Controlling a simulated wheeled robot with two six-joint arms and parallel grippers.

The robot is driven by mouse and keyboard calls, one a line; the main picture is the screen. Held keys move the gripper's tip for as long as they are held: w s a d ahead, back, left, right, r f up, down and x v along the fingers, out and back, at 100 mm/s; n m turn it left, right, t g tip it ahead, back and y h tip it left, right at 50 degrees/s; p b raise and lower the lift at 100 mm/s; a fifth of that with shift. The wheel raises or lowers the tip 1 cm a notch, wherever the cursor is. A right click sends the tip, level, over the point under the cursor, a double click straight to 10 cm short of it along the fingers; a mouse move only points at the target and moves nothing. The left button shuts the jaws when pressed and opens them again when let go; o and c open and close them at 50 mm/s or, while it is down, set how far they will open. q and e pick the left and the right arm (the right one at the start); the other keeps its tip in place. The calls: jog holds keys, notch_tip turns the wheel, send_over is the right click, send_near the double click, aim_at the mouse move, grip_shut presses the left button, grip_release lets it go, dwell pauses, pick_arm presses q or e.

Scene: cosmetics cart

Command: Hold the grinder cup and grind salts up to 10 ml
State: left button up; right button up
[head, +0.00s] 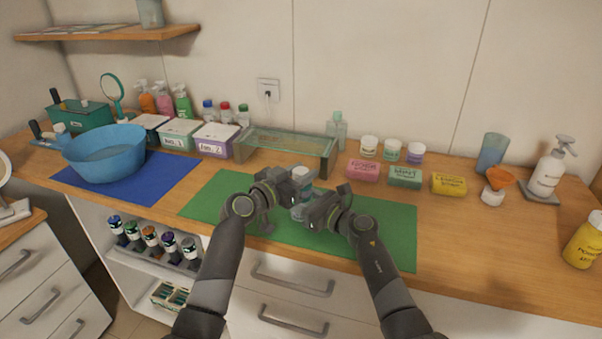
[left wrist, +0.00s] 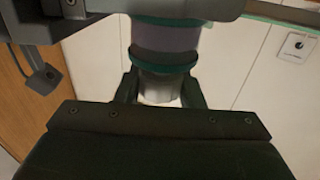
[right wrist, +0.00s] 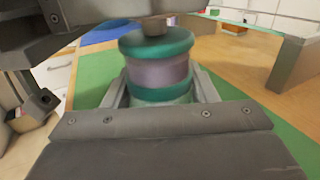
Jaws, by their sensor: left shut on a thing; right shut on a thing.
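The grinder (head: 301,173) is upright above the green mat, between my two grippers, which hide much of it in the head view. My left gripper (head: 288,188) is shut on it; in the left wrist view the grinder (left wrist: 165,43) shows a greyish-purple band between teal rings and a pale end between the fingers. My right gripper (head: 320,205) is also shut on it, lower down. In the right wrist view the grinder (right wrist: 158,70) has a teal top and ring, with a clear greenish cup part between the fingers. The salt level cannot be read.
The green mat (head: 390,232) lies below my grippers. A glass-topped stand (head: 285,143) is behind. Soap bars, including a pink one (head: 364,170), and small jars stand right. A blue basin (head: 105,155) is left.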

pick_arm(q)
jog(key=shift+f+m+g+h, duration=0.1)
jog(key=shift+m+g+h, duration=0.4)
jog(key=shift+g+h, duration=0.1)
jog(key=o, duration=1)
jog(key=shift+a, duration=0.1)
jog(key=v, duration=1.2)
